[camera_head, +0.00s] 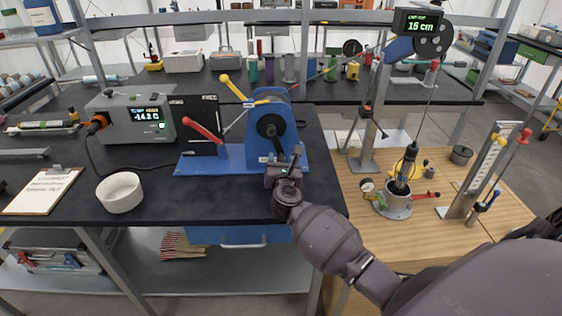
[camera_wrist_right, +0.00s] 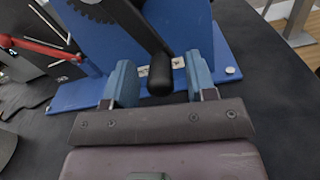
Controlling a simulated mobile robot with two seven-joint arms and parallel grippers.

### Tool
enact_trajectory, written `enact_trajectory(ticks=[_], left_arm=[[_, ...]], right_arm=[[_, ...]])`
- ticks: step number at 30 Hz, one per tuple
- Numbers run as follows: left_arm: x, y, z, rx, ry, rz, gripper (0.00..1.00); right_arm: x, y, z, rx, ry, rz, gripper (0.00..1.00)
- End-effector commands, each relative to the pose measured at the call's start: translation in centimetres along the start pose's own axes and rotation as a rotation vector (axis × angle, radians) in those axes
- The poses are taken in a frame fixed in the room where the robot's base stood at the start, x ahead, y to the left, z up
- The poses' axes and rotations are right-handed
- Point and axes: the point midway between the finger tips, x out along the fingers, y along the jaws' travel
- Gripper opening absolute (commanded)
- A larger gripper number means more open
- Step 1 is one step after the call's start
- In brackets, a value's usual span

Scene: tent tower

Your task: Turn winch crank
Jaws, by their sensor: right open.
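The blue winch (camera_head: 272,132) stands on the black table in the head view, with a dark round hub on its side. Its crank is a dark arm with a black handle (camera_wrist_right: 160,75), which hangs downward in the wrist view. My right gripper (camera_head: 285,162) is in front of the winch's base. In the wrist view my right gripper (camera_wrist_right: 160,82) is open, with one blue finger on each side of the black handle. I cannot tell whether either finger touches it. My left gripper is not in view.
A red-handled lever (camera_head: 203,130) and a yellow-handled lever (camera_head: 233,88) stick out left of the winch. A grey display box (camera_head: 130,118), a white bowl (camera_head: 120,192) and a clipboard (camera_head: 42,190) are further left. A wooden table (camera_head: 440,235) with instruments is at right.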

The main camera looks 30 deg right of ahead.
Motion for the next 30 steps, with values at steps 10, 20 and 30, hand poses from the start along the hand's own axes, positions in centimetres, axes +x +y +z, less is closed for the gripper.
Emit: enact_trajectory(ticks=[10,20,30], left_arm=[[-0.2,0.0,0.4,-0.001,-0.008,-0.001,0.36],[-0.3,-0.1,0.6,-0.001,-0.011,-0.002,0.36],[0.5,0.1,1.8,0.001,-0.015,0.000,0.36]], right_arm=[[0.1,0.0,0.0,0.000,0.000,0.000,0.41],[0.1,0.0,0.0,0.000,0.001,0.000,0.00],[0.0,0.9,-0.8,0.105,0.001,0.001,0.00]])
